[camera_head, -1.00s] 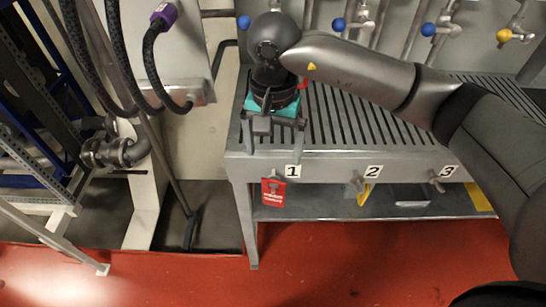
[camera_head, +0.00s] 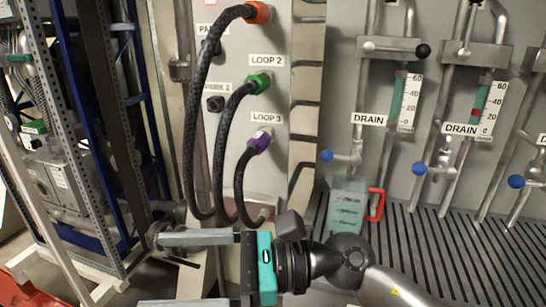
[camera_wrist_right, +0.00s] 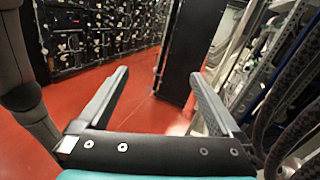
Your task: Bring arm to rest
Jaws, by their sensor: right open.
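My right gripper (camera_head: 150,270) is at the bottom of the head view, left of the grey slatted bench. Its arm comes in from the lower right. Its two grey fingers point left and are spread wide apart, with nothing between them. In the right wrist view the fingers of the same gripper (camera_wrist_right: 158,76) are also apart and empty, with red floor beyond them. My left gripper is in neither view.
A translucent jug (camera_head: 347,207) with a red handle stands on the slatted bench (camera_head: 430,255). Black hoses (camera_head: 190,130) hang from the loop panel close behind my gripper. A blue-framed rack (camera_head: 95,130) stands left. A dark cabinet (camera_wrist_right: 190,50) stands beyond the fingers.

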